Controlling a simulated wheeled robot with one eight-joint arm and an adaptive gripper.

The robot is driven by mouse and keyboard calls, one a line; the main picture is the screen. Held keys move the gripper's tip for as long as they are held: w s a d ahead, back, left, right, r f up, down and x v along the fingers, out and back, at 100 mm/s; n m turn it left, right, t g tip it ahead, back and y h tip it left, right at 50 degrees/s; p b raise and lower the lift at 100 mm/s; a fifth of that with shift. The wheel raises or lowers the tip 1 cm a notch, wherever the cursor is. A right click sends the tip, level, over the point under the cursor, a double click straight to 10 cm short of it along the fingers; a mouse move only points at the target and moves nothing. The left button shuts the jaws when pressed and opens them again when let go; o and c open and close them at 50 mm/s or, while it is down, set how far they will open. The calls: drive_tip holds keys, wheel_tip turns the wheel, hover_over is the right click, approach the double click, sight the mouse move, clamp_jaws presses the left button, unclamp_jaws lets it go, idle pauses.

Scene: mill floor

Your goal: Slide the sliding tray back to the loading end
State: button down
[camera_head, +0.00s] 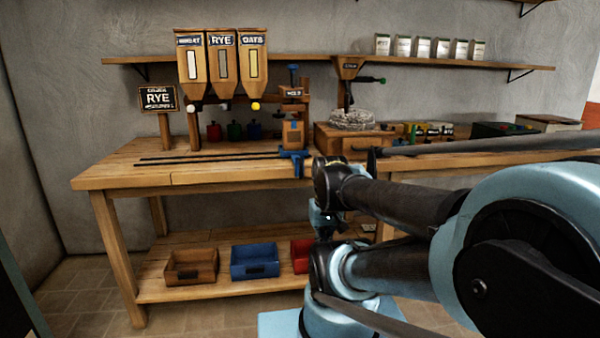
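Two thin dark rails (210,159) run left to right along the front part of the workbench top. A blue block-shaped piece (292,163) sits at the right end of the rails, below a wooden stand; it looks like the sliding tray, but its shape is hard to make out. The left stretch of the rails is bare. My arm comes in from the right and its dark wrist is in front of the bench's front edge, right of the blue piece. My gripper's fingers cannot be made out among the dark arm parts there. I see nothing held.
Three wooden hoppers (222,65) hang above the rails, near a RYE sign (158,98). A wooden mill box (350,140) stands to the right. Brown (190,267), blue (254,263) and red (300,257) bins sit on the lower shelf. My arm hides much of the right side.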

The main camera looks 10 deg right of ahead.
drive_tip(key=c, duration=2.4)
unclamp_jaws()
drive_tip(key=c, duration=1.9)
unclamp_jaws()
drive_tip(key=shift+s+r, duration=0.2)
drive_tip(key=shift+o, duration=1.3)
drive_tip(key=w+r, duration=0.4)
drive_tip(key=r, duration=0.3)
wheel_tip(320, 180, up, 21)
drive_tip(key=n+g, duration=0.2)
hover_over(301, 161)
wheel_tip(301, 161, down, 18)
drive_tip(key=shift+r, duration=0.25)
clamp_jaws()
